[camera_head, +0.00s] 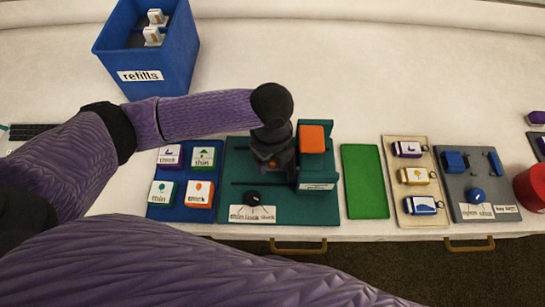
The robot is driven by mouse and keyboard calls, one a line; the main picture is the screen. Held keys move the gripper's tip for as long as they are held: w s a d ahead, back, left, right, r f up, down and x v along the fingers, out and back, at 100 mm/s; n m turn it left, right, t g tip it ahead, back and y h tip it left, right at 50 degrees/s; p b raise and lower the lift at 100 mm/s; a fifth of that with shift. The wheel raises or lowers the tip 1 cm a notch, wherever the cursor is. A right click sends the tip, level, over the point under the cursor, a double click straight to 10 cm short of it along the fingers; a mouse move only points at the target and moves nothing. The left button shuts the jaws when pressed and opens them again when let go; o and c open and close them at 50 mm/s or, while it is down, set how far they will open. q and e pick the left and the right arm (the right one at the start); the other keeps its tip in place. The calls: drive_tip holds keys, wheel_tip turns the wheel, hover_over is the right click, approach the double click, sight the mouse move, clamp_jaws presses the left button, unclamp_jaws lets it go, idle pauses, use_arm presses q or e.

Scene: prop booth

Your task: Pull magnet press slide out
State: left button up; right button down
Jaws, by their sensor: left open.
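The magnet press is a teal board (290,212) with a raised teal block (318,176) at its right, topped by an orange pad (311,139). Dark rails run across the board to the left of the block. A black knob (253,197) sits at the front left, by a white label strip. My left gripper (274,165) is open and points down over the board, just left of the teal block. The gripper and wrist hide the middle of the board, so the slide and any contact with it cannot be made out. My right gripper is not in view.
A blue refills bin (170,60) stands at the back left. A blue tray (182,213) with several labelled tiles lies left of the press. To the right are a green mat (364,190), a beige board (420,210) of tags and a grey board (470,185). Drawer handles line the front edge.

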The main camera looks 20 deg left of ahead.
use_arm(q)
drive_tip(key=shift+f, duration=0.1)
clamp_jaws()
idle(1.4)
